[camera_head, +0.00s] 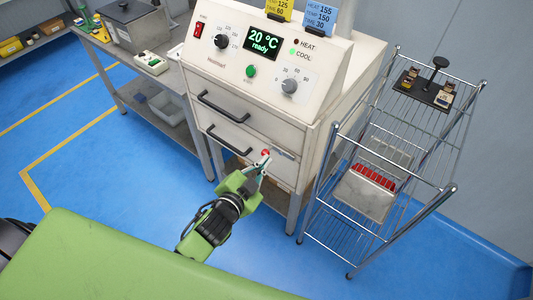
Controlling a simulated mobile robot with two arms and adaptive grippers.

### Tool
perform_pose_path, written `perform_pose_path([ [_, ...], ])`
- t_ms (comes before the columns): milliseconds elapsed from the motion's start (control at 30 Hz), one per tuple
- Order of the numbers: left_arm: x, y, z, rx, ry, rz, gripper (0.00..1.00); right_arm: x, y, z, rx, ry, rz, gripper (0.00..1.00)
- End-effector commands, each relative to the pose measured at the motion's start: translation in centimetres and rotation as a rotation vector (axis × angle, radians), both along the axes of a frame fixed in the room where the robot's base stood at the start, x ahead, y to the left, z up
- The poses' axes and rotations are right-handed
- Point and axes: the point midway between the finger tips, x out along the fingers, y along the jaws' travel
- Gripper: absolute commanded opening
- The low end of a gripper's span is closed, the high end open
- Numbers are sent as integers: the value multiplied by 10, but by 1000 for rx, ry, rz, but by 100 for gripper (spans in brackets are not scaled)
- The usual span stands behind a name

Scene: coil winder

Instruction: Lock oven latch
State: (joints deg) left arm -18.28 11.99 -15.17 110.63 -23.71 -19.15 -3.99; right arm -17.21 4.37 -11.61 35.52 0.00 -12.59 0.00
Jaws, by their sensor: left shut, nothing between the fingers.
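The oven (270,105) is a cream cabinet with a sloped control panel and two dark bar handles on its front. The latch (283,154) is a small metal bar with a red knob (265,152), low on the right of the front, beside the lower handle (228,141). My left gripper (262,161) is shut and empty. Its fingertips are at the red knob or just in front of it; I cannot tell whether they touch. The fingers partly hide the area below the knob. My right gripper is not in view.
A wire rack (390,160) with trays stands close on the right of the oven. A metal table (172,76) with a grey box and a small device stands on the left. The blue floor (110,170) at front left is clear.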

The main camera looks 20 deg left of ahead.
Motion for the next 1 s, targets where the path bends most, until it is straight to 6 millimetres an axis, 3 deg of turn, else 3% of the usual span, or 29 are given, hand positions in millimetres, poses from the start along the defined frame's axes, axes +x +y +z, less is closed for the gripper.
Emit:
perform_pose_path([
  [333,67,-10,-18,-1,0,1,0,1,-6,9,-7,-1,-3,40],
  [600,68,10,-49,0,2,1,0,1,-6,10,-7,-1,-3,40],
  [1000,68,13,-53,-1,1,1,0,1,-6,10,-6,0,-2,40],
])
